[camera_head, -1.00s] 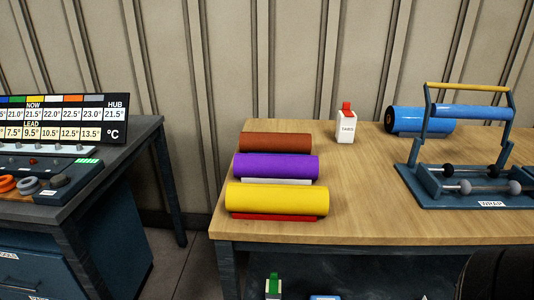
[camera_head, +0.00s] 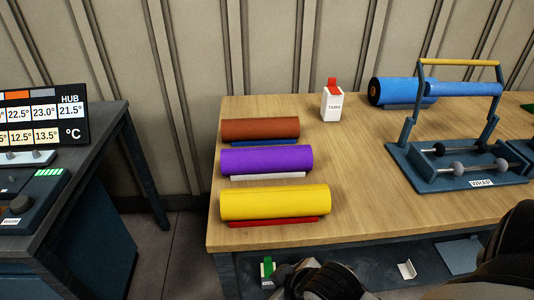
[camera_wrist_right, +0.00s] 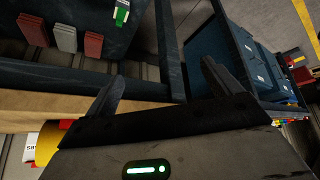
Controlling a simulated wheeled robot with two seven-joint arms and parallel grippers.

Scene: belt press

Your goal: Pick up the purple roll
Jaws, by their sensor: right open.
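The purple roll (camera_head: 267,160) lies on its side on a white holder at the left of the wooden table, in the head view. A brown roll (camera_head: 260,128) lies behind it and a yellow roll (camera_head: 275,202) in front, with gaps between. My right gripper (camera_wrist_right: 162,70) is open and empty in the right wrist view, by the table's front edge and apart from the purple roll. That view does not show the purple roll. Dark arm parts show at the bottom of the head view, with the fingers hard to make out. My left gripper is not in view.
A white box with a red top (camera_head: 332,103), a blue roll (camera_head: 402,91) and a wrap stand (camera_head: 455,165) occupy the table's back and right. The wooden middle (camera_head: 355,180) is clear. A shelf with small items lies below. A display (camera_head: 45,118) stands left.

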